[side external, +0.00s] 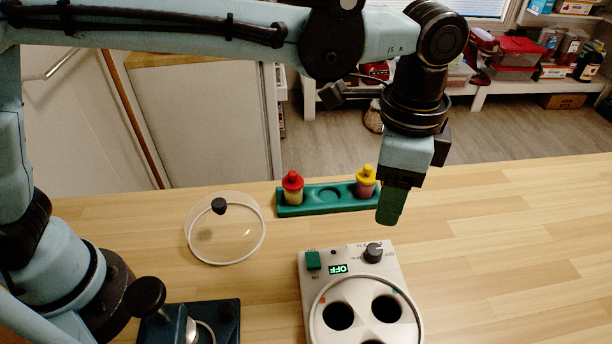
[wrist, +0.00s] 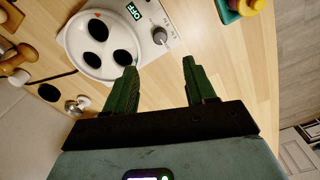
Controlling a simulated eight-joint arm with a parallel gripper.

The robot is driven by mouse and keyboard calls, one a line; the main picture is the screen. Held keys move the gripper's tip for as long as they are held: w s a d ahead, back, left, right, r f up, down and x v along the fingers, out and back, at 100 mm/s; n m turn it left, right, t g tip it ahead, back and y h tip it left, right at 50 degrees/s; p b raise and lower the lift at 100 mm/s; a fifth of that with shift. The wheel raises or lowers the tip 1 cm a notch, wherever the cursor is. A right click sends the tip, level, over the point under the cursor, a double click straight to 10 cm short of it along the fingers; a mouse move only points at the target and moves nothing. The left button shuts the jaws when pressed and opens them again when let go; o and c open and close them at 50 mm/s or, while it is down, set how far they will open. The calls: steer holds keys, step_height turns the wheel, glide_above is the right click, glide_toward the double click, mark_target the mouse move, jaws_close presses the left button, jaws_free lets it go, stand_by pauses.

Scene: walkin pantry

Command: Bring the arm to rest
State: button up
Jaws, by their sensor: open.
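My gripper (side external: 391,205) hangs pointing down above the wooden table, behind the white device and near the right end of the green rack. In the wrist view my gripper (wrist: 160,82) has its two green fingers apart with nothing between them. My arm reaches across the top of the side view, bent down at the wrist. The white device (side external: 312,281) shows "OFF" on its display and has dark round holes in its top. It also shows in the wrist view (wrist: 150,47), ahead of the fingers.
The green rack (side external: 322,209) holds a red-capped bottle (side external: 292,187) and a yellow-capped bottle (side external: 366,182), with an empty round slot between them. A clear round lid (side external: 238,247) with a dark knob lies left of the device. The table's right side is clear.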

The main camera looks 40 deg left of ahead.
steer(key=a+r+n+t+h, duration=0.1)
steer(key=a+n+t, duration=0.15)
steer(key=a, duration=0.65)
steer(key=a+r+n+t, duration=0.15)
steer(key=a+n, duration=0.25)
steer(key=a, duration=0.4)
steer(key=s+a+f+n+t, duration=0.1)
steer(key=s+a+f+n, duration=0.1)
steer(key=a, duration=0.4)
steer(key=s+a+f+n+t+y, duration=0.1)
steer(key=s+a+f+n+t, duration=0.1)
steer(key=a+n, duration=0.3)
steer(key=s+a, duration=0.1)
steer(key=a, duration=0.1)
steer(key=shift+s+a, duration=0.25)
steer(key=shift+a, duration=0.05)
